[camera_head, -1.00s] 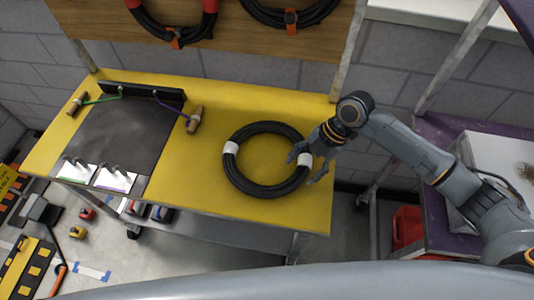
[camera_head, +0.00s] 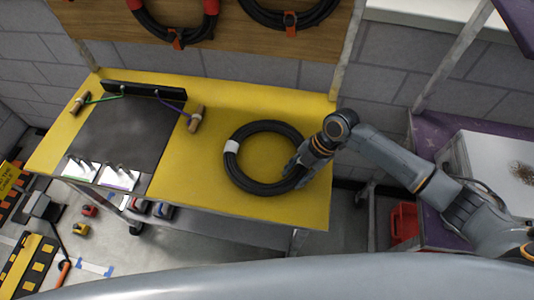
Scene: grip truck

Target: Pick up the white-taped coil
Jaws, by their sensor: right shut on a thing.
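The white-taped coil (camera_head: 262,187) is a black ring of cable lying on the yellow table (camera_head: 215,193). One white tape band (camera_head: 231,146) shows on its left side. My right gripper (camera_head: 294,172) is shut on the coil's right side, and its fingers and wrist hide the tape there. The coil appears to rest flat on the table. My left gripper is not in view.
A dark mat (camera_head: 120,132) with handled cords lies left of the coil. A purple-topped cart (camera_head: 436,220) stands at right.

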